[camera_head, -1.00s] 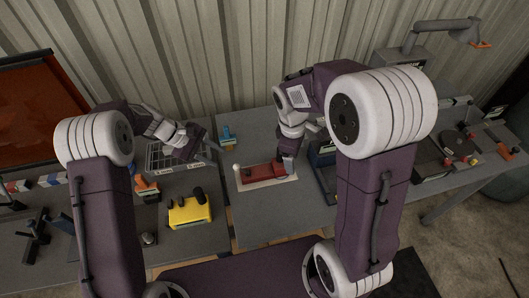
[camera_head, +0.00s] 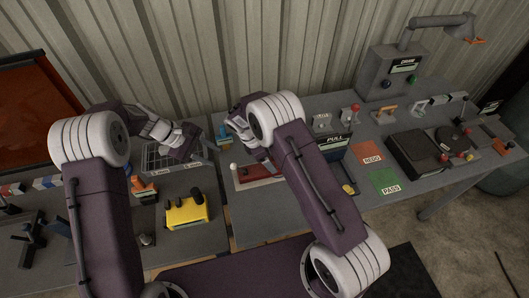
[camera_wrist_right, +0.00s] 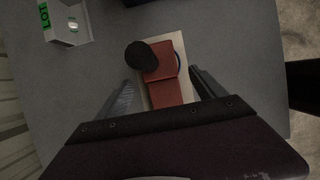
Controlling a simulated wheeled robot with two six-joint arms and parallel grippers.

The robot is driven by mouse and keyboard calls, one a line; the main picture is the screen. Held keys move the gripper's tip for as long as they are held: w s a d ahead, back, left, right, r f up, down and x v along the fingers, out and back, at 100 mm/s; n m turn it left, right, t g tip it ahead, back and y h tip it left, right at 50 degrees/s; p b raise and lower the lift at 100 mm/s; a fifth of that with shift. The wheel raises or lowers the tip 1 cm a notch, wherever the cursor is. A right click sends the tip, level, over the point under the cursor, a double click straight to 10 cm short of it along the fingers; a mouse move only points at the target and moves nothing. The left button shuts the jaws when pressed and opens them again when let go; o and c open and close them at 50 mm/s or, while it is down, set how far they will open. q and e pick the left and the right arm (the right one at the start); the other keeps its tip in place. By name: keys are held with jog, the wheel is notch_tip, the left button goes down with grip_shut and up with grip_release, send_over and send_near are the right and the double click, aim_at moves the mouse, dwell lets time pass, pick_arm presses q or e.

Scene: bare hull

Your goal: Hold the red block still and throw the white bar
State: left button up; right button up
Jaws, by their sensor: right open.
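The red block (camera_head: 260,174) lies on a pale base plate on the table; my right arm partly covers it in the head view. In the right wrist view the red block (camera_wrist_right: 166,92) sits on the pale plate, with a black round knob over its far end. My right gripper (camera_wrist_right: 162,80) is open above it, one finger to each side, with no clear contact. A small white upright piece (camera_head: 234,168), perhaps the white bar, stands at the block's left end. My left gripper (camera_head: 190,145) hangs over a wire-sided tray, its jaw gap unclear.
A yellow block with black knobs (camera_head: 188,211) stands front left. A grey box with a lot label (camera_wrist_right: 66,20) is beside the plate. At right are the orange redo mat (camera_head: 368,154), the green pass mat (camera_head: 384,181) and a dark box (camera_head: 420,155).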

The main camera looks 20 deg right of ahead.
aim_at(232, 165)
jog(key=x, duration=0.4)
jog(key=shift+f, duration=0.1)
jog(key=c, duration=1.6)
jog(key=o, duration=0.9)
pick_arm(q)
jog(key=shift+o, duration=0.3)
pick_arm(e)
jog(key=c, duration=0.9)
pick_arm(q)
jog(key=shift+o, duration=0.8)
pick_arm(e)
jog(key=shift+d, duration=0.1)
pick_arm(q)
jog(key=d+f+m, duration=0.2)
jog(key=f+m, duration=0.1)
jog(key=m, duration=0.6)
jog(key=d+f+m+y, duration=0.1)
jog(key=d+f+m, duration=0.2)
jog(key=m, duration=0.7)
jog(key=d+f+m+y, duration=0.1)
jog(key=f+m, duration=0.4)
jog(key=m, duration=0.5)
jog(key=shift+d, duration=0.85)
grip_shut()
